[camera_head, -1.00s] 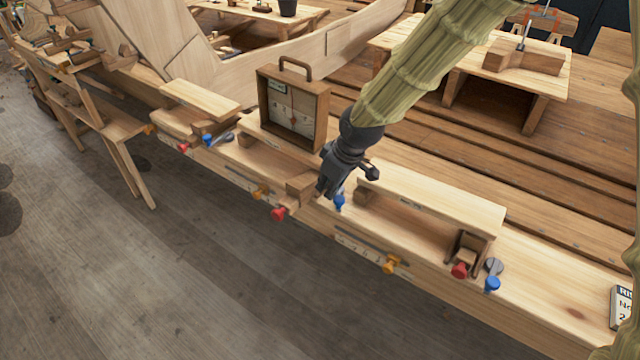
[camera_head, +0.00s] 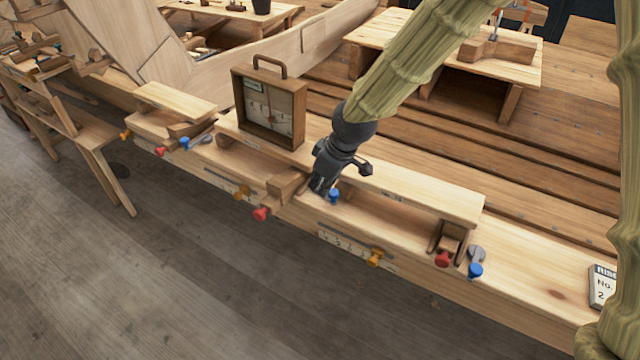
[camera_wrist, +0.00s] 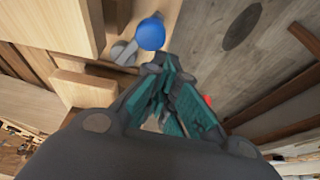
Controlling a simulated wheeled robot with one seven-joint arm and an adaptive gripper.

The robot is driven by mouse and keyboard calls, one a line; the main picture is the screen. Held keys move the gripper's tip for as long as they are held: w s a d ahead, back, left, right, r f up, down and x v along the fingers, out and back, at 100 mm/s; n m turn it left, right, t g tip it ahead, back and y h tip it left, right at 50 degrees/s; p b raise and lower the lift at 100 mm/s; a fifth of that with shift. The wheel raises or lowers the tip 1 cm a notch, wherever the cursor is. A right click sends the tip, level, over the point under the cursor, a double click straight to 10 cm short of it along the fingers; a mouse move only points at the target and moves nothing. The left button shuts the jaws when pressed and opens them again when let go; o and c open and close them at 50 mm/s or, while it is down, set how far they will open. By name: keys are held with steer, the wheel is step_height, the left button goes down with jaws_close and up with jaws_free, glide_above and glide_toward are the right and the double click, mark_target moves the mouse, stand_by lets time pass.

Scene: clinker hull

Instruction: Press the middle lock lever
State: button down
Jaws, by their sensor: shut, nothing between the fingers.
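The middle lock lever has a blue knob (camera_head: 334,195) and stands on the long bench beam, right of a wooden block. In the wrist view the blue knob (camera_wrist: 151,33) shows at top centre, with a grey round pivot (camera_wrist: 122,52) to its lower left. My gripper (camera_head: 320,187) points down just left of the blue knob and partly hides the lever. In the wrist view my closed fingertips (camera_wrist: 162,62) are just below the knob in the picture. They hold nothing. I cannot tell whether they touch the lever.
A red knob (camera_head: 261,214) is left of my gripper. A wooden cased gauge (camera_head: 270,108) stands behind it to the left, and a raised plank (camera_head: 425,185) lies to the right. Other blue knobs are at the left (camera_head: 184,143) and right (camera_head: 476,271) stations. Floor in front is clear.

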steer(key=shift+d, duration=0.1)
steer(key=w+p+v, duration=0.1)
steer(key=p+v, duration=0.6)
steer(key=v, duration=0.2)
steer(key=shift+w+d+r, duration=0.35)
steer(key=shift+w+r, duration=0.05)
steer(key=shift+r, duration=0.1)
steer(key=shift+d, duration=0.1)
stand_by(0.3)
